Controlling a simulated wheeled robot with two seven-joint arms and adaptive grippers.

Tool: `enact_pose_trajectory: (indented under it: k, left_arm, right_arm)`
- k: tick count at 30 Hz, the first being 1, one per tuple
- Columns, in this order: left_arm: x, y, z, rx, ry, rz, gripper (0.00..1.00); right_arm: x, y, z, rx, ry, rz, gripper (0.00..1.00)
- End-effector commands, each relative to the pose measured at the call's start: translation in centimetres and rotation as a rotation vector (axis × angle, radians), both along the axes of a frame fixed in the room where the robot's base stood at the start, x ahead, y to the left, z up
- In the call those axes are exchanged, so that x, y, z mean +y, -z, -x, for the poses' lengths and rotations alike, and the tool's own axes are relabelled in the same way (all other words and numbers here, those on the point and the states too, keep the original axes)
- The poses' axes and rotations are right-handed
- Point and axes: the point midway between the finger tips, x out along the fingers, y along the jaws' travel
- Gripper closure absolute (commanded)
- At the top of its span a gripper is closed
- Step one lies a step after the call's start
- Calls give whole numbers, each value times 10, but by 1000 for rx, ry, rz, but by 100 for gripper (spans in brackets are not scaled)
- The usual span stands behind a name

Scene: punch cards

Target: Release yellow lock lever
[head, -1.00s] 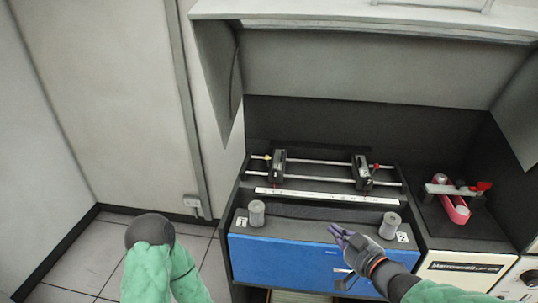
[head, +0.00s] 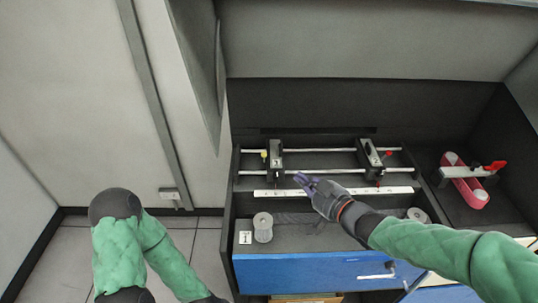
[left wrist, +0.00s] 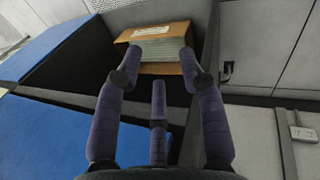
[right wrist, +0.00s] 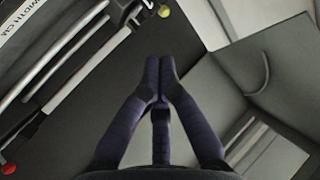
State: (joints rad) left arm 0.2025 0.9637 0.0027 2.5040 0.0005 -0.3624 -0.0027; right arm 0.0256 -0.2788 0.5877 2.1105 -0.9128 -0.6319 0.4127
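The yellow lock lever shows as a small yellow knob (head: 264,154) at the left end of the rail mechanism in the head view. It also shows at the top of the right wrist view (right wrist: 164,11), beyond my fingertips and apart from them. My right gripper (head: 303,182) is over the front of the mechanism, to the right of and nearer than the yellow knob. In the right wrist view its fingers (right wrist: 160,62) are drawn together with nothing visible between them. My left gripper (left wrist: 158,58) is open in the left wrist view, its fingers spread before a card box.
A red knob (head: 389,154) is at the mechanism's right end. A white ruler strip (head: 333,191) and a grey spool (head: 263,228) lie in front. The card box (left wrist: 160,33) is below the blue panel (head: 300,270). A pink part (head: 463,180) lies at right.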

Motion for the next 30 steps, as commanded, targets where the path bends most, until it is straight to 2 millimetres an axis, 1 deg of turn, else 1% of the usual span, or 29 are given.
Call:
enact_pose_trajectory:
  k: [6,11,24,30]
  left_arm:
    - [0,1,0,0,0,0,60]
    - [0,7,0,-1,0,0,60]
    - [0,27,-1,-1,0,0,60]
    - [0,34,-1,-1,0,0,60]
  right_arm:
    - [2,1,-2,0,-1,0,100]
    - [11,6,-16,1,-2,1,100]
    - [55,22,-81,0,-3,1,100]
    - [70,26,-104,1,-1,0,100]
